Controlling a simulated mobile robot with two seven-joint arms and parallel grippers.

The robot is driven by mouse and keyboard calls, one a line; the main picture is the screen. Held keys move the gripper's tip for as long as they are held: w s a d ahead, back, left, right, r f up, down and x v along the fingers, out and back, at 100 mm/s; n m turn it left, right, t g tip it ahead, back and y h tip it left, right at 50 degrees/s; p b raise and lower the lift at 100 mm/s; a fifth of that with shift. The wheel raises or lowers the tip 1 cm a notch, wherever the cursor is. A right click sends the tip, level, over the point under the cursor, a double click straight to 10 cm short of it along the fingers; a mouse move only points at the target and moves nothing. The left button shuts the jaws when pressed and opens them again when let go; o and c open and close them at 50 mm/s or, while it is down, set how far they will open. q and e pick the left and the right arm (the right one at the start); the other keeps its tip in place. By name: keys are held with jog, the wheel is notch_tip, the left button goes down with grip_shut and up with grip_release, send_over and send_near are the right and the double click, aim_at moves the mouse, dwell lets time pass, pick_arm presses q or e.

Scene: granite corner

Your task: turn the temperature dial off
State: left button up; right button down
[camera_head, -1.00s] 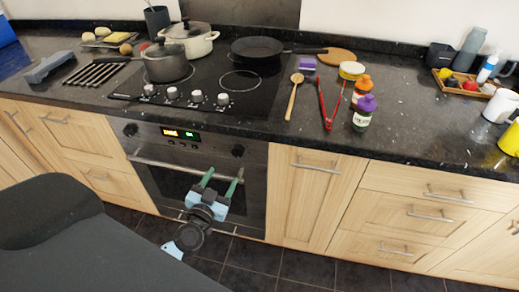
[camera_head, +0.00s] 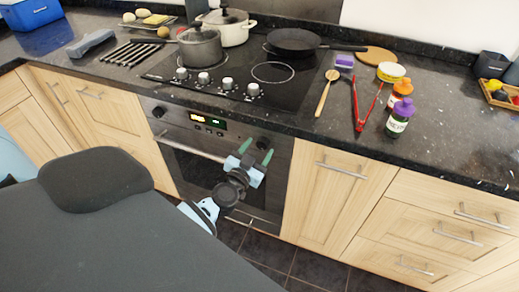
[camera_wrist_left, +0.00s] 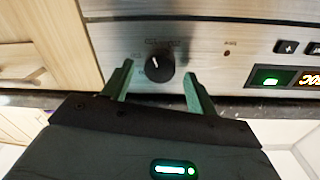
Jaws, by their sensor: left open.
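The temperature dial (camera_head: 262,143) is a round black knob at the right end of the oven's control panel. In the left wrist view the dial (camera_wrist_left: 160,67) shows upside down, with a short white mark on its face; the print around it is too blurred to read. My left gripper (camera_head: 257,149), with green fingers, is open just in front of this dial. In the left wrist view the fingertips (camera_wrist_left: 158,72) lie on either side of the dial with gaps visible. Whether they reach it in depth I cannot tell. My right gripper is not in view.
The oven display (camera_head: 208,121) is lit orange and green. A second oven knob (camera_head: 158,111) is at the panel's left end. The oven handle (camera_head: 190,151) runs below the panel. The worktop above holds pots, red tongs (camera_head: 362,105) and bottles.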

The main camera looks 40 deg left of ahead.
pick_arm(q)
jog(key=shift+w+a, duration=0.1)
jog(key=shift+w, duration=0.4)
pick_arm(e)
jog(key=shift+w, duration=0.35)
pick_arm(q)
jog(key=c, duration=1)
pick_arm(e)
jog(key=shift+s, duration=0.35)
pick_arm(q)
jog(key=shift+n, duration=0.3)
